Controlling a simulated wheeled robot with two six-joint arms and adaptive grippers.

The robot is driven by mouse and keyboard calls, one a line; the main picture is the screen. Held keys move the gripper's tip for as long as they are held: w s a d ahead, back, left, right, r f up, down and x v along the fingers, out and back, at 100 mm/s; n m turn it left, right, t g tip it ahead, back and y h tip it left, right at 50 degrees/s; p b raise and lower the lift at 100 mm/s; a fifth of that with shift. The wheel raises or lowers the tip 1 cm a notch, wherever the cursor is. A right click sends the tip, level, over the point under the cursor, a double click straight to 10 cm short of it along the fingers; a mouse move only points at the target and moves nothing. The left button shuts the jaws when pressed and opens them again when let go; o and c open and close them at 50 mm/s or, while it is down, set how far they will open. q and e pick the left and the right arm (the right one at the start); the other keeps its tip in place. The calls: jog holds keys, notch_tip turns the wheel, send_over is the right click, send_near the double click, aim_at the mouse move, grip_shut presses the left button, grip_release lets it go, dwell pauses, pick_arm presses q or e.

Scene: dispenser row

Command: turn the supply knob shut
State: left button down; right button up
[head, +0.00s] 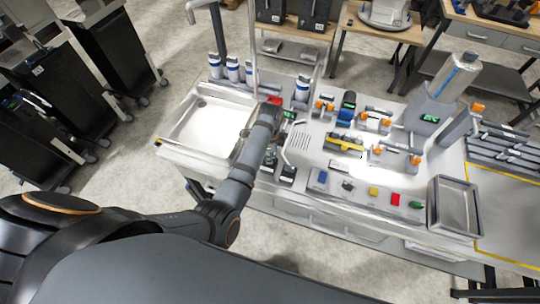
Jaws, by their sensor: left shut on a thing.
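My left arm reaches from the lower left to the dispenser bench. My left gripper (269,108) is at the back of the bench, just right of the white basin. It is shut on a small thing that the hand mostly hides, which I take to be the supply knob. A red part (275,100) shows at the fingertips. How far the knob is turned cannot be seen. My right gripper is not in view.
The white basin (183,128) lies left of the hand. Blue-and-white bottles (233,70) stand behind it. A dispenser row with orange knobs (415,160) and coloured blocks (373,191) lies to the right. A metal tray (454,207) is at the bench's right.

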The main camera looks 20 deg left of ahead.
pick_arm(q)
jog(key=shift+m, duration=1.1)
jog(key=c, duration=1.3)
grip_release()
jog(key=shift+c, duration=0.2)
notch_tip(320, 180, up, 8)
jog(key=shift+f, duration=0.25)
